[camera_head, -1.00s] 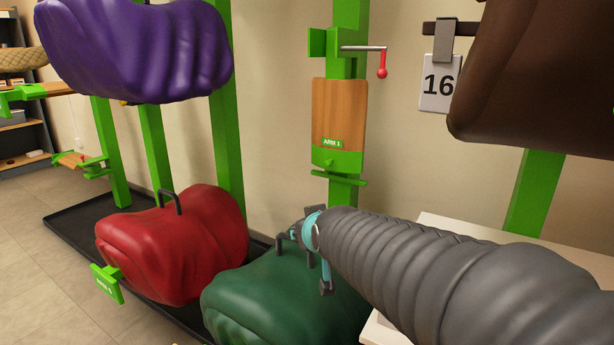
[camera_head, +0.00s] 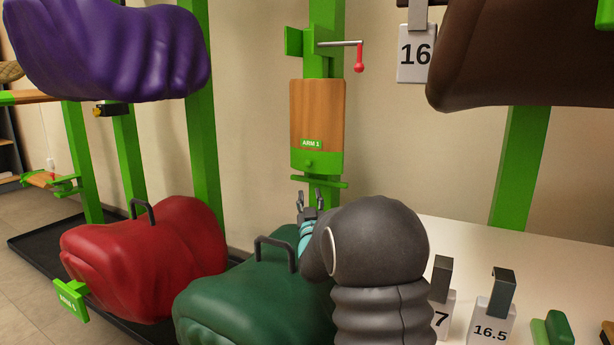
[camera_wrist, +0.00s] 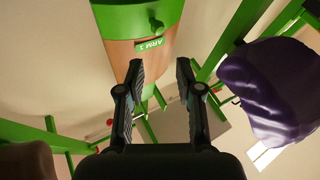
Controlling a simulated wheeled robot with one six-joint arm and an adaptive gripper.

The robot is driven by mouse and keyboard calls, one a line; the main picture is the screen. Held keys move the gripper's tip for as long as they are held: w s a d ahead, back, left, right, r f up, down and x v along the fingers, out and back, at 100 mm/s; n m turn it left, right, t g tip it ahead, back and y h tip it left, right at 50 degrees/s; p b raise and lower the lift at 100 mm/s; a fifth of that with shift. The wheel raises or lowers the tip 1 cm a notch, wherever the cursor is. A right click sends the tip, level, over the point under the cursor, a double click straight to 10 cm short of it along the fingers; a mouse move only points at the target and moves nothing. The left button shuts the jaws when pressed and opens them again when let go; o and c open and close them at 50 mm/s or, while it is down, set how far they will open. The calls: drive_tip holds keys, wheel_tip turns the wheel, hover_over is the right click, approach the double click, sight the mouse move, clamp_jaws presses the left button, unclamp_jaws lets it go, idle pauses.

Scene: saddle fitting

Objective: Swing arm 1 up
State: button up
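Arm 1 (camera_head: 317,118) is a wooden board with a green end and an "ARM 1" label. It hangs flat and upright against a green post in the head view. A crank with a red knob (camera_head: 359,66) sticks out above it. In the wrist view, arm 1 (camera_wrist: 120,56) lies ahead, its green labelled end at the top. My gripper (camera_head: 309,196) is below the board's lower end and apart from it in the head view. In the wrist view my gripper (camera_wrist: 160,72) has its two fingers spread with nothing between them.
A green saddle (camera_head: 245,305) and a red saddle (camera_head: 150,255) sit low at the left. A purple saddle (camera_head: 110,50) hangs upper left, and a brown one (camera_head: 520,55) upper right. A white table (camera_head: 470,240) with number tags stands at the right.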

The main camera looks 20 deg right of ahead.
drive_tip(key=x, duration=1.4)
drive_tip(key=shift+d, duration=0.2)
clamp_jaws()
